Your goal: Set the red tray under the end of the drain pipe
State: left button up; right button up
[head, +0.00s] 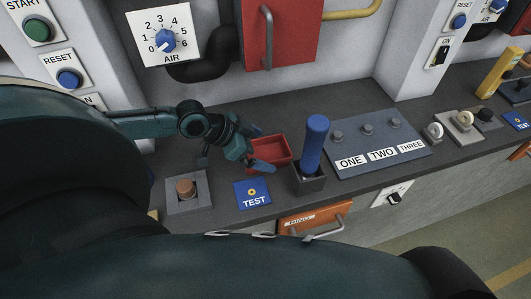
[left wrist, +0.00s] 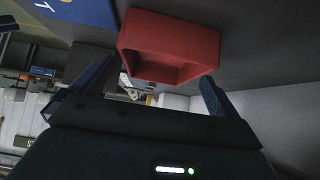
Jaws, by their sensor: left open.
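The red tray (head: 281,147) sits on the dark bench top, below the red cabinet and left of the blue-handled lever. In the left wrist view the tray (left wrist: 170,38) lies just ahead of the fingertips, with its hollow side visible. My left gripper (head: 262,149) is open at the tray's left side, one finger toward its back and one toward its front. I cannot tell whether the fingers touch it. A thick black bent pipe (head: 205,68) on the wall, under the AIR dial, looks like the drain pipe; its end is hard to make out. My right gripper is not in view.
The blue-handled lever (head: 314,145) stands close right of the tray. A blue TEST plate (head: 252,196) and a brown button box (head: 188,193) lie in front. The ONE-TWO-THREE panel (head: 375,140) is further right. Bare bench shows behind the tray, along the wall.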

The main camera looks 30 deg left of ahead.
pick_arm(q)
jog(key=shift+x, duration=1.2)
jog(key=shift+c, duration=0.2)
jog(key=shift+c, duration=0.8)
jog(key=c, duration=1.2)
notch_tip(320, 180, up, 10)
